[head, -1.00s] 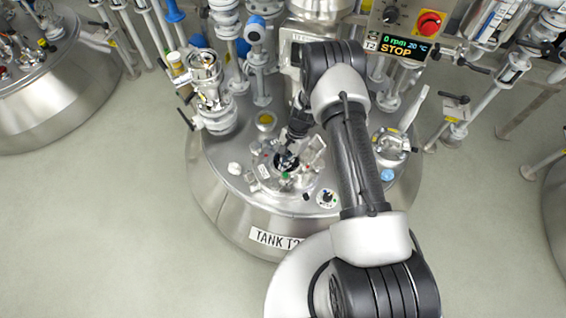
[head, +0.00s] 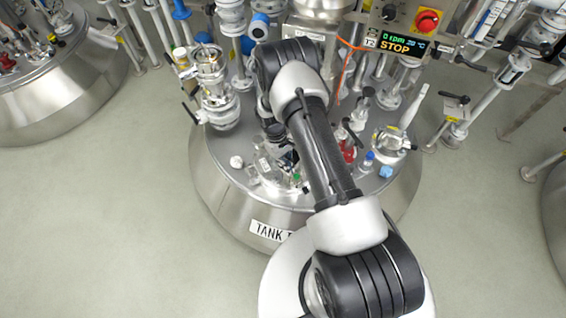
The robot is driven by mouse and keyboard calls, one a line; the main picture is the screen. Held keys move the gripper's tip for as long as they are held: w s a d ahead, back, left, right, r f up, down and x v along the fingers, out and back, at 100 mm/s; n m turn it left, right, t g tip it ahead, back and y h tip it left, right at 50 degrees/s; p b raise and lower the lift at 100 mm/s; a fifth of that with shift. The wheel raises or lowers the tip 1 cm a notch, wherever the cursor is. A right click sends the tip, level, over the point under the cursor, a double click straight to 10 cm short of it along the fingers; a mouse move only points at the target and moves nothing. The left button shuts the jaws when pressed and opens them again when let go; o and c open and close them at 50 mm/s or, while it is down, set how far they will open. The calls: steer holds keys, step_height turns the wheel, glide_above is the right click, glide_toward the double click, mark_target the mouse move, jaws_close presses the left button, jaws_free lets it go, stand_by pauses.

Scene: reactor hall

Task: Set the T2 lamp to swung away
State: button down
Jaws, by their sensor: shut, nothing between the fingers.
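The steel tank marked T2 (head: 230,195) stands in the middle of the head view, with fittings on its lid. I cannot pick out the T2 lamp with certainty. A pale slanted rod (head: 414,107) rises at the lid's right side, above a round glass fitting (head: 388,143). My gripper (head: 288,160) points down over the left-middle of the lid, left of that fitting and apart from it. It is shut and looks empty. My arm hides part of the lid and the gripper's surroundings.
A control box with a STOP display (head: 396,44) and red knob (head: 428,20) hangs behind the tank. Red-filled glassware (head: 348,150) stands right of my arm. Pipes crowd the back; open floor (head: 90,230) lies left.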

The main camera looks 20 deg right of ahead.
steer(key=s+n, duration=0.1)
steer(key=n, duration=0.1)
steer(key=n+h, duration=0.1)
steer(key=n, duration=0.1)
steer(key=s+n+t, duration=0.1)
steer(key=n, duration=0.1)
steer(key=shift+s+d+h+p, duration=0.3)
steer(key=shift+s+p, duration=0.05)
steer(key=shift+s+d, duration=0.4)
steer(key=shift+s, duration=0.2)
steer(key=shift+a+r, duration=0.1)
steer(key=shift+a, duration=0.15)
steer(key=w+a, duration=0.2)
steer(key=p, duration=0.4)
glide_toward(293, 176)
steer(key=a+r, duration=0.2)
steer(key=a, duration=0.1)
steer(key=shift+w, duration=0.35)
